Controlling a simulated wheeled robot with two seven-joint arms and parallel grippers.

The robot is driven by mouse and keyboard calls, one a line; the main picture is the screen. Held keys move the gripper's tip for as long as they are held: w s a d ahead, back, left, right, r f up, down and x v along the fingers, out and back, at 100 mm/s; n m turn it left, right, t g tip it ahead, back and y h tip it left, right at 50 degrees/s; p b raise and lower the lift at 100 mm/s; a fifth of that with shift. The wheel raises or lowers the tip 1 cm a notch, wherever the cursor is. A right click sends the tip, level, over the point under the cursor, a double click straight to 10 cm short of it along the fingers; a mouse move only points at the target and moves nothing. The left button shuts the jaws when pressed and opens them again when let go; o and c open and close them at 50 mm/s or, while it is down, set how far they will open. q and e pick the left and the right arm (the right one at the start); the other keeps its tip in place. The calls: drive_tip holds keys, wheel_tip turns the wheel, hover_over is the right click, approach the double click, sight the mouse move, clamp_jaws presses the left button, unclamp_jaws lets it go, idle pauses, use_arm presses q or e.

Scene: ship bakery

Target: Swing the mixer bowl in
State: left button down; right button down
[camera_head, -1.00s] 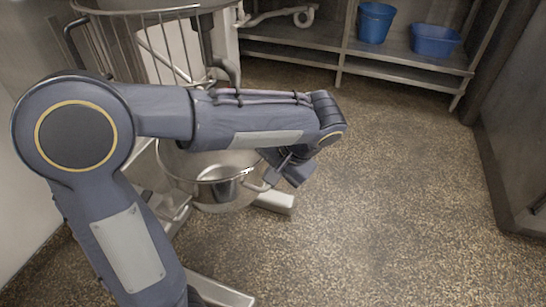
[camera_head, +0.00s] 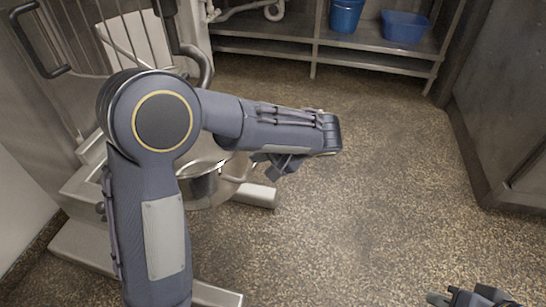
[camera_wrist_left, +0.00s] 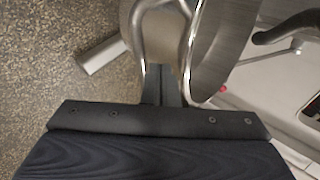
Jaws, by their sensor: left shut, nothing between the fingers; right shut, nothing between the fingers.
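The steel mixer bowl (camera_head: 207,188) hangs at the mixer, largely hidden behind my left arm. Its rim and side handle (camera_head: 238,174) show to the right of the arm. My left gripper (camera_head: 258,160) is shut, beside the handle. In the left wrist view the shut fingertips (camera_wrist_left: 162,80) sit at the curved handle (camera_wrist_left: 144,40), next to the bowl's wall (camera_wrist_left: 222,45); I cannot tell whether they touch. My right gripper (camera_head: 470,298) is at the bottom right edge, shut and empty, partly cut off, away from the bowl.
The mixer's wire guard (camera_head: 85,40) rises behind my left arm. Its metal foot (camera_head: 255,194) extends right along the floor. A steel shelf (camera_head: 375,60) with a blue bucket (camera_head: 345,15) and blue tub (camera_head: 405,27) stands behind. The speckled floor (camera_head: 380,190) is clear.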

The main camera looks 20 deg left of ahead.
sight(239, 153)
use_arm(q)
drive_tip(key=shift+w+a+r+b, duration=0.15)
drive_tip(key=shift+w+a, duration=0.1)
drive_tip(key=shift+a, duration=0.55)
drive_tip(key=shift+w+a+b, duration=0.15)
drive_tip(key=shift+w+a, duration=0.05)
drive_tip(key=shift+a, duration=0.6)
drive_tip(key=w+a+n+g+p, duration=0.1)
drive_tip(key=w+a, duration=0.1)
drive_tip(key=shift+w+a+r+n+y+p, duration=0.1)
drive_tip(key=shift+w+a+n+y+p, duration=0.2)
drive_tip(key=shift+a, duration=0.1)
